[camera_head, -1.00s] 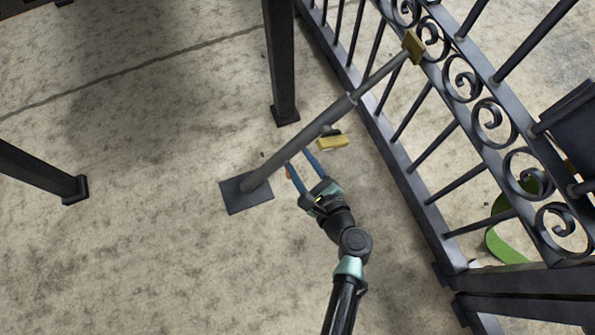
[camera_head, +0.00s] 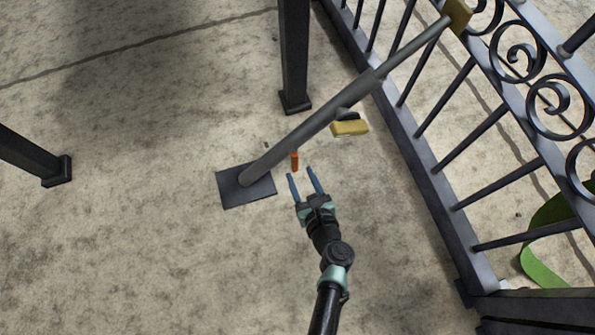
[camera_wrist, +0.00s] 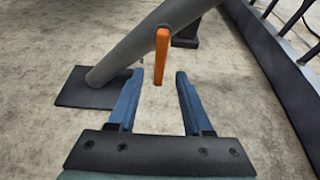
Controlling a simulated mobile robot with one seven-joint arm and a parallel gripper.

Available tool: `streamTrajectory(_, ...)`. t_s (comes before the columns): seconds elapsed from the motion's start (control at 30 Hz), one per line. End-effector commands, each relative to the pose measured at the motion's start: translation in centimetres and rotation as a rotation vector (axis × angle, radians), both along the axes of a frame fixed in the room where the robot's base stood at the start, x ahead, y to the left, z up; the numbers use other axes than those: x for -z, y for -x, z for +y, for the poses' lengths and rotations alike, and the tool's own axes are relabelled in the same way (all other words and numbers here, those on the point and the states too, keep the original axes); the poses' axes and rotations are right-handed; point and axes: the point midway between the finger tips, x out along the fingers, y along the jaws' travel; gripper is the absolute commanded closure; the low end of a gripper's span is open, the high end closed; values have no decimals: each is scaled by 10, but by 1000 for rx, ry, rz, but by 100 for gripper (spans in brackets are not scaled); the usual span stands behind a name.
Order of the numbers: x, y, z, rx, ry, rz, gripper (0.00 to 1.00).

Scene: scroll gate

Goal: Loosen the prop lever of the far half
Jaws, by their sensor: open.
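A grey prop tube (camera_head: 318,122) slants from a dark square foot plate (camera_head: 240,187) on the ground up to a brass-coloured bracket on the gate (camera_head: 465,150). A small orange lever (camera_head: 294,161) shows at the tube's lower part, and it also shows upright in the wrist view (camera_wrist: 161,55). My gripper (camera_head: 302,177) is open and empty, just short of the orange lever. In the wrist view the lever stands beyond and between the two blue fingers (camera_wrist: 155,90), and no contact shows. A yellow block with a dark top (camera_head: 350,127) is beside the tube higher up.
A dark post (camera_head: 294,60) stands behind the tube, and another post (camera_head: 45,165) stands at the left. A green curved object (camera_head: 548,245) lies beyond the gate.

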Motion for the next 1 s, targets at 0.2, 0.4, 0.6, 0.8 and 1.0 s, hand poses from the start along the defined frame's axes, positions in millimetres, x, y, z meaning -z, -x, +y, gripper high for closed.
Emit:
streamTrajectory(0.2,13,-25,9,-3,2,-2,50)
streamTrajectory(0.4,13,-30,10,0,0,0,50)
streamTrajectory(0.6,13,-30,10,0,1,0,52)
streamTrajectory(0.8,13,-30,10,-1,1,0,88)
streamTrajectory(1.0,13,-30,10,-1,1,0,100)
